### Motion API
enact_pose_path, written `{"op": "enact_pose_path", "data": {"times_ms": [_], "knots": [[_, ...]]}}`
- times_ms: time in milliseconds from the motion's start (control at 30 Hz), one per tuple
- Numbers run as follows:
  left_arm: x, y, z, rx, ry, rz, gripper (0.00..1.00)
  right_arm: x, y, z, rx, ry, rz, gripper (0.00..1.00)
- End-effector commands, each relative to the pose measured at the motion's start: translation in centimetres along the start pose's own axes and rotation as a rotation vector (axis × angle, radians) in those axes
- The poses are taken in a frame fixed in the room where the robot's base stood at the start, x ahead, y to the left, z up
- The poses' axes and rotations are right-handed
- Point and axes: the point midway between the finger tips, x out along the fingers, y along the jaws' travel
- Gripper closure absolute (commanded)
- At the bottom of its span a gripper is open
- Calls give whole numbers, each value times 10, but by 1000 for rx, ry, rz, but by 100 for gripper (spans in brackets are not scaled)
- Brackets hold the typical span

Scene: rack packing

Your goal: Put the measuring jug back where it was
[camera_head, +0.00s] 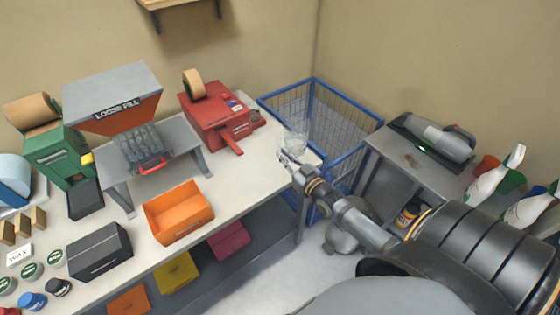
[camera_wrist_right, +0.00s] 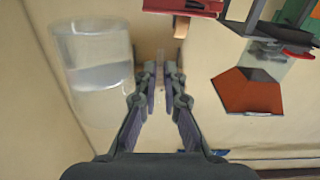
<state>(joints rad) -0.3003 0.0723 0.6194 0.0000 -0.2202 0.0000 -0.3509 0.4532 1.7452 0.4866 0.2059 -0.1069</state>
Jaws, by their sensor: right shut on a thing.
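The clear measuring jug (camera_head: 296,141) is at the right end of the long white table, near the blue wire cage. My right gripper (camera_head: 284,157) is at the jug, shut on it. In the right wrist view the jug (camera_wrist_right: 92,62) is left of the fingers, with a cloudy band across its middle. The fingers of my right gripper (camera_wrist_right: 161,76) are close together on a thin part beside the jug's body, likely its handle. Whether the jug's base touches the table cannot be told. My left gripper is not in view.
A red tape machine (camera_head: 216,121) stands left of the jug. An orange bin (camera_head: 178,212) is on the table's front part. A blue wire cage (camera_head: 345,112) is behind the table's right end. A grey side table (camera_head: 400,158) with a scanner-like device (camera_head: 440,138) stands at right.

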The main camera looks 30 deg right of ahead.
Motion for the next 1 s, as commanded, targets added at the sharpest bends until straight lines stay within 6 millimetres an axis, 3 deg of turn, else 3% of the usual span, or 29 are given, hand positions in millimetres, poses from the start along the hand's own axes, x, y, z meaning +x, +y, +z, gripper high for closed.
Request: {"op": "enact_pose_path", "data": {"times_ms": [33, 200, 467, 533, 1000], "knots": [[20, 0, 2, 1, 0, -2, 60, 12, 3, 13, -4, 8, 0, 100], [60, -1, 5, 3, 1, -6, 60, 46, 15, 37, -5, 7, 0, 100], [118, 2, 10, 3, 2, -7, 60, 72, 22, 72, -5, 7, 0, 100], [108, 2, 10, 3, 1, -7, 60, 76, 25, 66, -4, 6, 4, 100], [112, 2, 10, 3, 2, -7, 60, 87, 27, 81, -3, 5, 0, 100]]}}
